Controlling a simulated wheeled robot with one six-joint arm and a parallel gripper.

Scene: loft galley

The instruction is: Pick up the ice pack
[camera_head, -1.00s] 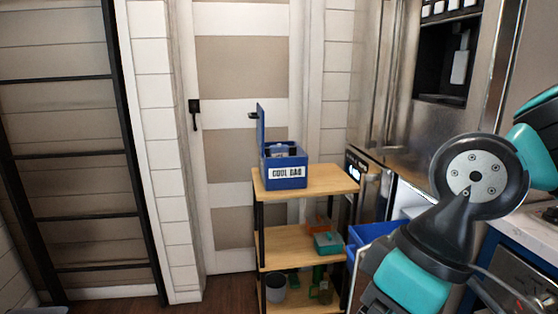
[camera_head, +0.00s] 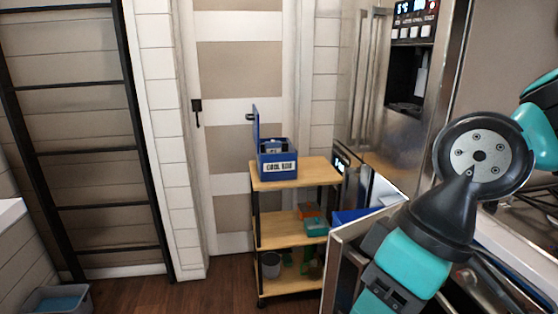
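A blue box (camera_head: 277,166) labelled "COOL BAG" stands on the top shelf of a wooden shelf cart, with its lid (camera_head: 256,128) upright at the left. Something pale and dark shows inside its opening, but I cannot tell whether it is the ice pack. No ice pack can be made out clearly elsewhere. My arm fills the right side of the view, and my gripper's fingertips are not in view.
The wooden cart (camera_head: 318,172) stands before a door, with small containers on its lower shelves. A steel fridge (camera_head: 345,110) is to its right. An open panel (camera_head: 338,250) stands near my arm. A grey bin (camera_head: 58,300) is at lower left. Floor is clear left of the cart.

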